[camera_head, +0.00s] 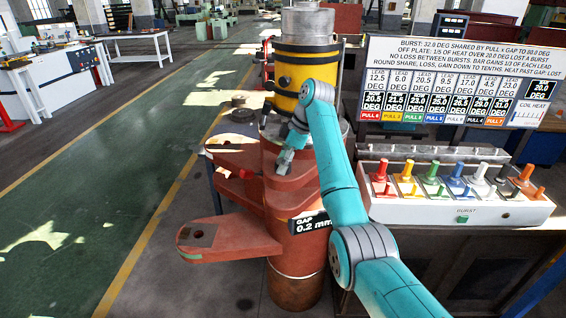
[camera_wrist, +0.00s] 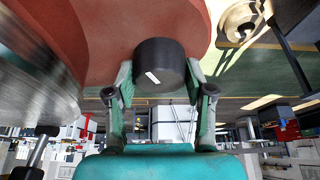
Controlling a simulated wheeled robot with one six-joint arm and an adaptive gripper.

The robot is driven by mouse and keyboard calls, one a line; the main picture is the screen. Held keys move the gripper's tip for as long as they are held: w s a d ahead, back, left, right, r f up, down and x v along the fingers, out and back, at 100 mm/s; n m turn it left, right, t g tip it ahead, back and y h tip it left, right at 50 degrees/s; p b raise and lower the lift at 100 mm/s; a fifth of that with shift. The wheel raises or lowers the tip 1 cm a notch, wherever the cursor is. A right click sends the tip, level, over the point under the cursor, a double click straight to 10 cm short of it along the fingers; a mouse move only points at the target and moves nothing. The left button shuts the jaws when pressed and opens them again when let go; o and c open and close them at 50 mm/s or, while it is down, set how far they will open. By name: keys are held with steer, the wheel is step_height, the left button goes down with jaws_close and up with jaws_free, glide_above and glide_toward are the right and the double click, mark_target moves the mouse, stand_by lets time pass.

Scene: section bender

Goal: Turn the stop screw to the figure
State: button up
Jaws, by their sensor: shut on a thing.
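The stop screw (camera_wrist: 160,66) shows in the wrist view as a dark round knob with a white mark on its face, against a red-brown part of the machine. My gripper (camera_wrist: 158,78) has one finger on each side of it and is shut on it. In the head view my gripper (camera_head: 287,160) is at the red-brown arms of the bender (camera_head: 285,205); the screw is hidden there. A gap readout (camera_head: 312,223) on the bender's front says 0.2 mm.
A sign board (camera_head: 450,80) with lead, pull and coil heat figures stands at right. Below it is a console (camera_head: 460,205) with several coloured levers and a green burst button (camera_head: 463,220). A red-brown lower arm (camera_head: 225,238) juts left. Green floor at left is clear.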

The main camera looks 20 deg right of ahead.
steer(key=shift+f+n, duration=0.1)
steer(key=shift+n, duration=0.4)
steer(key=o, duration=1.2)
steer(key=shift+c, duration=0.2)
steer(key=shift+m, duration=0.3)
